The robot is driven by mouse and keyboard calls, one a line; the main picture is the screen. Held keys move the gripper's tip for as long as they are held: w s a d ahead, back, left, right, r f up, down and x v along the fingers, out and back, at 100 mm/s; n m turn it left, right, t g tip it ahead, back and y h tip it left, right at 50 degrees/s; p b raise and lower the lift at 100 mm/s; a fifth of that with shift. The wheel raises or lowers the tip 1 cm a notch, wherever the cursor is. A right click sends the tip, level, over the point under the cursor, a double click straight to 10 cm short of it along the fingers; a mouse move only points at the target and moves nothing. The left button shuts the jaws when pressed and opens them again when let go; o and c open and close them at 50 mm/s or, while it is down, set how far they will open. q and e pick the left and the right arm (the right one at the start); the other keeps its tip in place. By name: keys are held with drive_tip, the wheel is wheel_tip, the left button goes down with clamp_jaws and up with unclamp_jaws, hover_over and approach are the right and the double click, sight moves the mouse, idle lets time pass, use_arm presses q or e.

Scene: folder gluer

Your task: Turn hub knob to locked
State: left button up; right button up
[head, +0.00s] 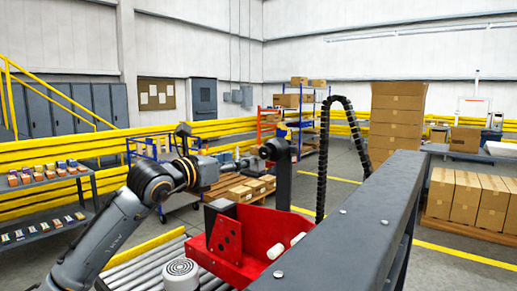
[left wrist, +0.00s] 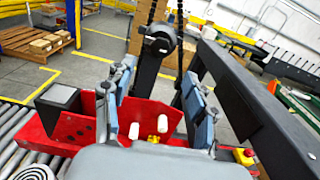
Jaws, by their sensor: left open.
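A round black hub (head: 278,148) sits at the top of a dark upright post, and I take it to carry the hub knob. It also shows in the left wrist view (left wrist: 160,42), facing me, with a small grey centre; no lock marking is readable. My left gripper (head: 248,162) is just left of the hub in the head view. In the left wrist view the fingers of my left gripper (left wrist: 162,95) are spread wide with nothing between them, and the hub lies beyond their tips, apart from them. My right gripper is not in view.
A red machine part (head: 265,228) with white rollers lies below the hub. A long dark beam (head: 350,205) runs along the right. A black cable chain (head: 323,150) arches behind the hub. Conveyor rollers (head: 150,272) lie at lower left. Stacked cartons (head: 397,115) stand behind.

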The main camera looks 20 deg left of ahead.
sight(263, 152)
use_arm(q)
drive_tip(key=p+x, duration=0.3)
drive_tip(key=x, duration=0.5)
drive_tip(key=shift+d+r, duration=0.1)
drive_tip(key=shift+w+d, duration=0.2)
drive_tip(key=shift+w, duration=0.4)
drive_tip(key=c, duration=1.1)
